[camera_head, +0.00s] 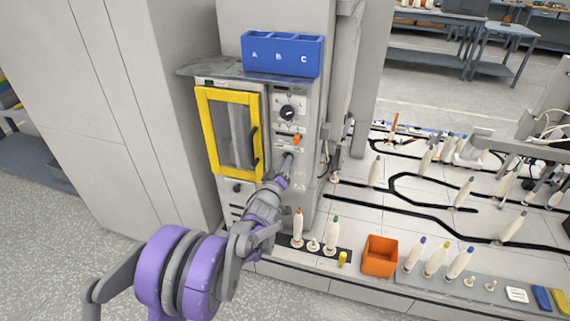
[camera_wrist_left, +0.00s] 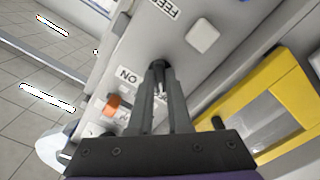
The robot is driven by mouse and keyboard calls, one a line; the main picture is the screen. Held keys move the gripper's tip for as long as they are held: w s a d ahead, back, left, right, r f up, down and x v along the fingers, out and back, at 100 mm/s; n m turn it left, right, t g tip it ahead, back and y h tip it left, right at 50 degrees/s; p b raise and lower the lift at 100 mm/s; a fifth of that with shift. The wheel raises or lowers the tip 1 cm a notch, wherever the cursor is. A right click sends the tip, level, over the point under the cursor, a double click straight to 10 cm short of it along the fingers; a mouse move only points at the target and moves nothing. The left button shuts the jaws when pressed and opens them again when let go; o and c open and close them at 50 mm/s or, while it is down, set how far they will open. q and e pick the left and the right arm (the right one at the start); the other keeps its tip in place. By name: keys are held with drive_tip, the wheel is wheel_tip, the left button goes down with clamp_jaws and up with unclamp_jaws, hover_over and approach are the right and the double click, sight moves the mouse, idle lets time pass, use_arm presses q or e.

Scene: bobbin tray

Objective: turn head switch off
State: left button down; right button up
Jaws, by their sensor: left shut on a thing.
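The machine's control panel (camera_head: 291,105) has a black round dial (camera_head: 288,112) and an orange switch (camera_head: 297,138). The orange switch also shows in the left wrist view (camera_wrist_left: 112,105). My left gripper (camera_head: 288,158) is at the panel, just below the orange switch. In the left wrist view, its fingers (camera_wrist_left: 158,72) are shut on a small dark switch (camera_wrist_left: 157,66) beside a label reading ON. The fingers hide most of this switch, so its exact position is hard to tell. My right gripper is out of view.
A yellow-framed door (camera_head: 204,130) with a dark handle is left of the panel. A blue bin (camera_head: 283,54) marked A, B, C sits above. An orange box (camera_head: 380,256) and several bobbins stand on the bench at right.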

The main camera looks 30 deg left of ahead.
use_arm(q)
drive_tip(key=c, duration=0.9)
unclamp_jaws()
drive_tip(key=shift+o, duration=0.2)
drive_tip(key=v, duration=1.1)
